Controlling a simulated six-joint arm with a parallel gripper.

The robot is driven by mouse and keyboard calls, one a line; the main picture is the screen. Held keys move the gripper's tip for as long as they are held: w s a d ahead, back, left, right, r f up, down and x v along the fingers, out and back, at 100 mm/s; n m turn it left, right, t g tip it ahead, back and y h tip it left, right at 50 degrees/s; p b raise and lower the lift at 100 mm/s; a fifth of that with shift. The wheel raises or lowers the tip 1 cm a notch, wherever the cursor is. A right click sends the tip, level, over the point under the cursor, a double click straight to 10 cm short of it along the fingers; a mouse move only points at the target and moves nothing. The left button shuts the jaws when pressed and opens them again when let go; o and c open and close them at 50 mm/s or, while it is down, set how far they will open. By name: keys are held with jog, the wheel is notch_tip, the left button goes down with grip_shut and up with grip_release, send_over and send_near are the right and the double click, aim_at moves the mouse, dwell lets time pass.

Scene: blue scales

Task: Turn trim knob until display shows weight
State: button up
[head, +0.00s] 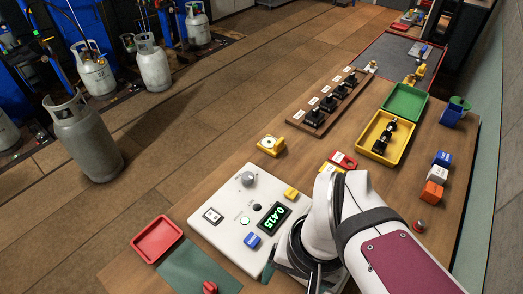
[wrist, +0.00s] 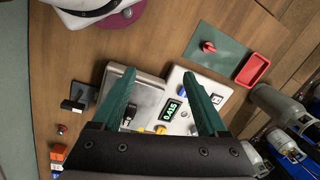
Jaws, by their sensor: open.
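A white console (head: 222,226) stands on the table with a lit display (head: 272,219) reading 0.415 in green digits. A round grey knob (head: 248,179) is near its far edge, and a small black round part (head: 257,208) is beside the display. I cannot tell which is the trim knob. In the wrist view the console (wrist: 205,84) and the display (wrist: 171,110) show between and beside my fingers. My gripper (wrist: 158,78) is open and empty, its green fingers wide apart above the console and a metal plate (wrist: 150,92). In the head view my arm hides the fingers.
A yellow tray (head: 366,141), a green tray (head: 406,99) and a wooden rack (head: 310,117) are farther back.

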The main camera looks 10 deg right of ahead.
jog(key=w+n+t+h, duration=0.1)
jog(key=w+n+t, duration=0.15)
jog(key=w, duration=1.25)
jog(key=n+t, duration=0.2)
jog(key=n, duration=0.1)
send_near(247, 176)
jog(key=shift+h, duration=0.3)
jog(key=x, duration=0.8)
jog(key=shift+w+a+f, duration=0.2)
jog(key=shift+f, duration=0.15)
grip_shut()
